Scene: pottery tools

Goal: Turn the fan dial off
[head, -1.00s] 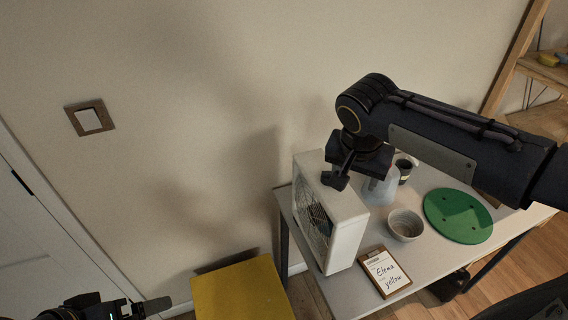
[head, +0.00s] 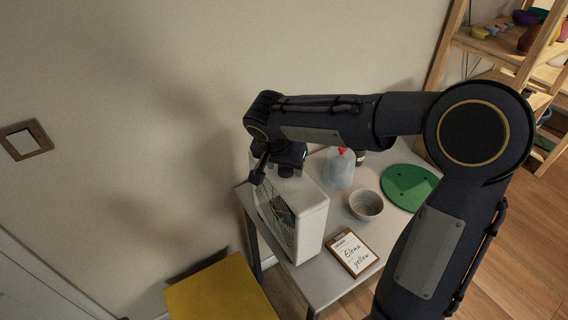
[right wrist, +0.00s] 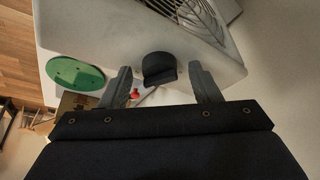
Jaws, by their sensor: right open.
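The white box fan (head: 312,224) stands at the left end of the grey table, its round grille facing left. In the right wrist view the fan's white casing (right wrist: 110,30) fills the upper middle, with part of the grille at the top. The black dial (right wrist: 159,68) sits on the casing there. My right gripper (right wrist: 159,76) is open, with one finger on each side of the dial; I cannot tell whether they touch it. In the head view my right gripper (head: 274,174) is over the fan's top and hides the dial. My left gripper is out of view.
On the table (head: 322,277) are a clipboard (head: 354,252) reading "Elena yellow", a grey bowl (head: 366,205), a green round board (head: 408,186) and a translucent bottle with a red top (head: 339,170). A yellow-topped stool (head: 220,291) stands left. Wooden shelves (head: 480,45) are at right.

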